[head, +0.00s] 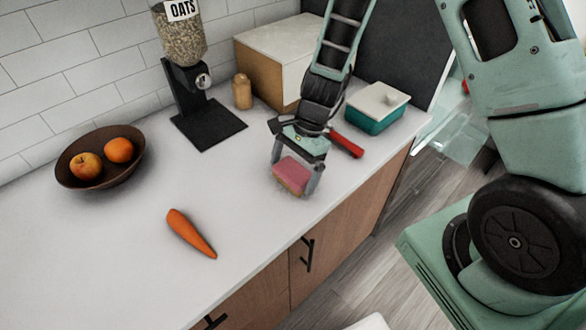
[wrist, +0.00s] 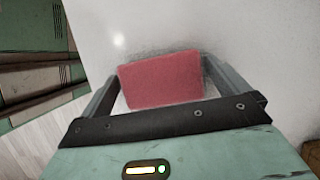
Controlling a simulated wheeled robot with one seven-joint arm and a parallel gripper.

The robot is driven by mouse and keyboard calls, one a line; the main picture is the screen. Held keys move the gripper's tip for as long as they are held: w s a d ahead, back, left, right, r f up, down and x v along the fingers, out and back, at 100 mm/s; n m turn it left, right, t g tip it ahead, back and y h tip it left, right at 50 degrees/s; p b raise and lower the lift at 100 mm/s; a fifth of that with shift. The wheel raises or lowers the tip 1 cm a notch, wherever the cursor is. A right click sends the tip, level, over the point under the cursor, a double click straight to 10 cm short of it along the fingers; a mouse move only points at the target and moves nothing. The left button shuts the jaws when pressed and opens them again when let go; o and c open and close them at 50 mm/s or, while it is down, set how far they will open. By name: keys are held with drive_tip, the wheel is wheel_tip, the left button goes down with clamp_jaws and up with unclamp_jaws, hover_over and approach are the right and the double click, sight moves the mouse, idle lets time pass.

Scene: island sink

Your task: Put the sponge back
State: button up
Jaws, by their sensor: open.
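The sponge (head: 292,174), pink on top with a tan side, lies on the white counter near its front edge. In the wrist view the pink top of the sponge (wrist: 161,80) sits between the two fingers. My gripper (head: 295,182) is open, pointing down, with one finger on each side of the sponge. In the wrist view my gripper (wrist: 160,85) shows a gap beside the left finger; the right finger is very close to the sponge, and I cannot tell if it touches.
A red-handled object (head: 346,145) and a teal box with a white lid (head: 376,107) are right of my gripper. A carrot (head: 190,233), a brown fruit bowl (head: 75,178), an oats dispenser (head: 187,85), a small wooden shaker (head: 242,92) and a large box (head: 270,60) stand on the counter (head: 110,265).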

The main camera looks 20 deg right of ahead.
drive_tip(key=v, duration=1.1)
drive_tip(key=s+a+r+n+h, duration=0.1)
drive_tip(key=s+a+r+n, duration=0.2)
drive_tip(key=s+n, duration=0.4)
drive_tip(key=s+a+r+n+t+h, duration=0.1)
drive_tip(key=s+a+r+n, duration=0.2)
drive_tip(key=s+n, duration=0.4)
drive_tip(key=s+a+r+n+h, duration=0.1)
drive_tip(key=s+a+r+n, duration=0.1)
drive_tip(key=s+a+n, duration=0.2)
drive_tip(key=s+n, duration=0.3)
drive_tip(key=n, duration=0.1)
drive_tip(key=shift+s+a+r+h, duration=0.2)
drive_tip(key=shift+r+h, duration=0.2)
